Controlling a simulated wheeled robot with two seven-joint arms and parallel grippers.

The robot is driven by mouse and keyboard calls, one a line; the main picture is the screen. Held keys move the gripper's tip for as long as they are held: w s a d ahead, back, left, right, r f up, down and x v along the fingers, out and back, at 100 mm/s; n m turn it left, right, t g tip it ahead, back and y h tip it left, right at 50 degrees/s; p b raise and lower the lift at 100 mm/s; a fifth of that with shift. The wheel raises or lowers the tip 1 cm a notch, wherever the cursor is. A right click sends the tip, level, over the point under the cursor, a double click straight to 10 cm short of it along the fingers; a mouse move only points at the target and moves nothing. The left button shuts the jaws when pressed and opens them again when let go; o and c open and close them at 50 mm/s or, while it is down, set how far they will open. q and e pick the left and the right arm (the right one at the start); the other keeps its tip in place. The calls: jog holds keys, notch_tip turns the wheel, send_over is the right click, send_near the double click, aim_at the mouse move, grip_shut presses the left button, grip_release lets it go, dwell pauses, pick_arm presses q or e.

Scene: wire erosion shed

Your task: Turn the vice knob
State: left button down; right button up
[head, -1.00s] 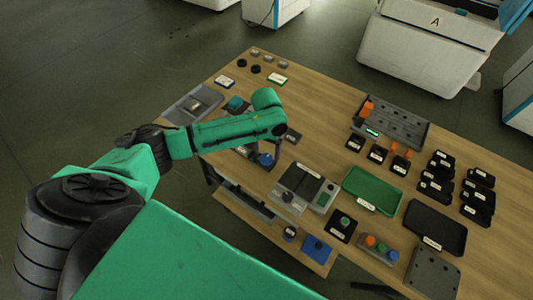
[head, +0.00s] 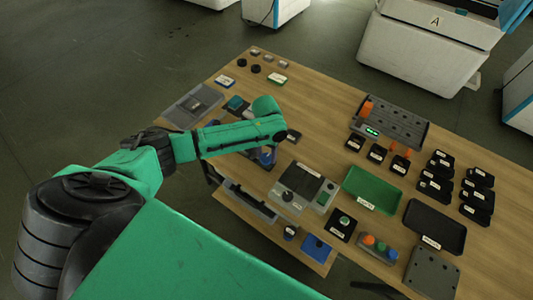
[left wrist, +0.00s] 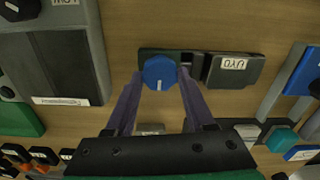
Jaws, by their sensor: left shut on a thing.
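The vice knob (left wrist: 160,73) is blue and many-sided, with a white line on its face, in the left wrist view. It sits at the left part of a dark grey vice (left wrist: 234,72) with a white label. My left gripper (left wrist: 160,79) has its two purple-grey fingers on either side of the knob, shut on it. The white line points down, towards the gripper's palm. In the head view the blue knob (head: 266,158) shows just below my green left arm; the fingers are mostly hidden there. My right gripper is not in view.
A grey box with a black dial (head: 305,187) stands right of the vice. A green tray (head: 373,190), a black tray (head: 434,227) and several small black bins lie further right. A grey flat tray (head: 194,104) lies at left. Wood between them is clear.

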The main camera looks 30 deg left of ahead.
pick_arm(q)
jog(key=shift+r+m+p, duration=0.2)
jog(key=shift+m+p, duration=0.6)
jog(key=shift+m, duration=0.4)
jog(key=m+p, duration=0.1)
jog(key=m, duration=0.2)
jog(key=shift+p, duration=0.3)
jog(key=m+p, duration=0.1)
jog(key=m, duration=0.3)
jog(key=shift+d, duration=0.1)
jog(key=m, duration=0.3)
jog(key=shift+f+m+p, duration=0.1)
jog(key=shift+m+p, duration=0.2)
jog(key=shift+m, duration=0.1)
jog(key=m, duration=0.4)
jog(key=shift+m, duration=0.3)
jog(key=m, duration=0.3)
jog(key=shift+s+m, duration=0.1)
jog(key=shift+m, duration=0.2)
jog(key=m, duration=0.4)
jog(key=shift+m, duration=2.1)
